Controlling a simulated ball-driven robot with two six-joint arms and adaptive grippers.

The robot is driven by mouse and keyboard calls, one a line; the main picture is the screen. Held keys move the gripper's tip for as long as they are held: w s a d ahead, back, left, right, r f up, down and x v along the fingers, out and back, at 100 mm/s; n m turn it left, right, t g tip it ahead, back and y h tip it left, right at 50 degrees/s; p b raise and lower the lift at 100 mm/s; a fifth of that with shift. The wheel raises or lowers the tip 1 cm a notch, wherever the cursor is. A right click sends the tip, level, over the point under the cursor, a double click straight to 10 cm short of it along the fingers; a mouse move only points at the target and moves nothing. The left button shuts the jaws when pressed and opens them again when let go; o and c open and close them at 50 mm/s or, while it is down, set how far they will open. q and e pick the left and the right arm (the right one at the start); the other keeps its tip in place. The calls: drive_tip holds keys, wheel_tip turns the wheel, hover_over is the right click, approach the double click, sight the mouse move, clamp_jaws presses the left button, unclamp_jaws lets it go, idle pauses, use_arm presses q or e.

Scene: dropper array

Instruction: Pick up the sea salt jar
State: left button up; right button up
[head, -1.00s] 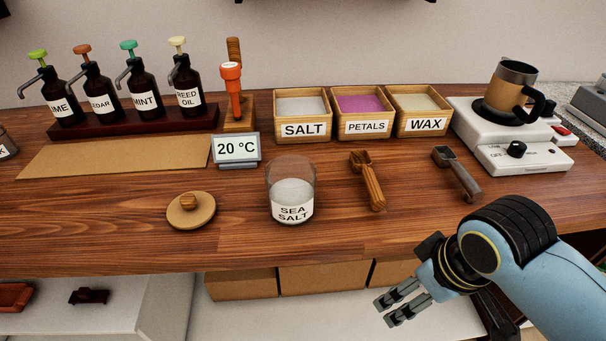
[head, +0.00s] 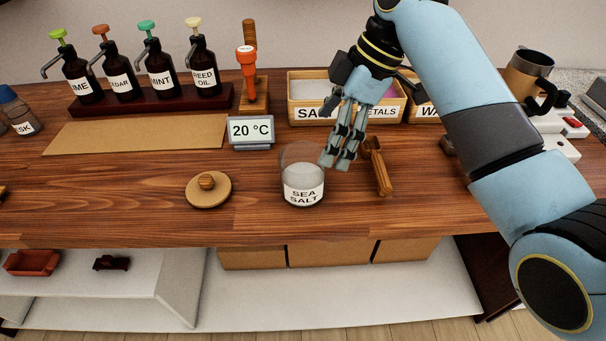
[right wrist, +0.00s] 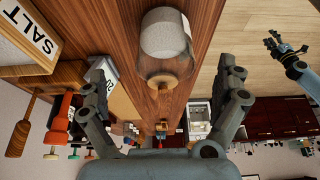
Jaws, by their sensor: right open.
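The sea salt jar (head: 303,181) is a clear open glass with white contents and a "SEA SALT" label, upright on the wooden counter. My right gripper (head: 341,160) is open and empty, just right of the jar and slightly behind it, fingers pointing down-left. In the right wrist view the jar (right wrist: 166,38) is at upper middle, ahead of the spread fingers (right wrist: 168,82) and not between them. The round wooden lid (head: 208,189) lies on the counter left of the jar. My left gripper (right wrist: 277,43) shows small in the right wrist view, with fingers apart, away from the counter.
A wooden scoop (head: 380,172) lies right of the jar, close to my right gripper. The temperature display (head: 251,131) stands behind-left. Labelled boxes (head: 307,112) stand behind, partly hidden by my arm. Pump bottles (head: 158,76) stand at back left. The counter's front is clear.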

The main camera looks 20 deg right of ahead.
sight(320, 150)
drive_tip(key=x, duration=0.4)
drive_tip(key=shift+s, duration=0.1)
drive_tip(key=x, duration=0.3)
drive_tip(key=a+p+x, duration=0.1)
drive_tip(key=x, duration=0.1)
drive_tip(key=shift+s+r, duration=0.1)
drive_tip(key=shift+r, duration=0.1)
drive_tip(key=shift+f, duration=0.3)
drive_tip(key=shift+r, duration=0.1)
drive_tip(key=c, duration=1.4)
